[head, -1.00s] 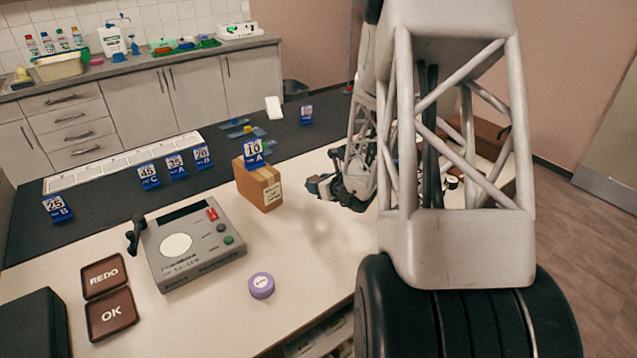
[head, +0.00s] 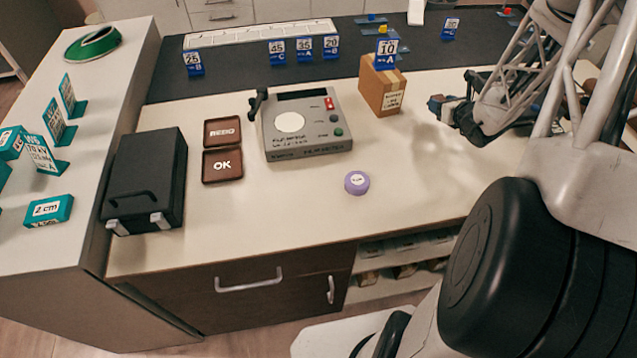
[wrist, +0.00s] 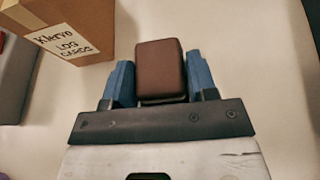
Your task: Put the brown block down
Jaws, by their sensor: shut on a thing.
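My gripper (wrist: 160,85) is shut on the brown block (wrist: 160,70) in the wrist view, with a blue finger on each side of it. The block is small with rounded edges. In the head view my gripper (head: 440,106) is at the right, just right of the cardboard box, over the pale table (head: 420,170). The block is too small to make out there. The wrist view shows pale table surface around the block; how far the block is above it I cannot tell.
A cardboard box (head: 382,88) labelled as log cards stands left of my gripper, with a blue number card at it. Table in front is clear.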

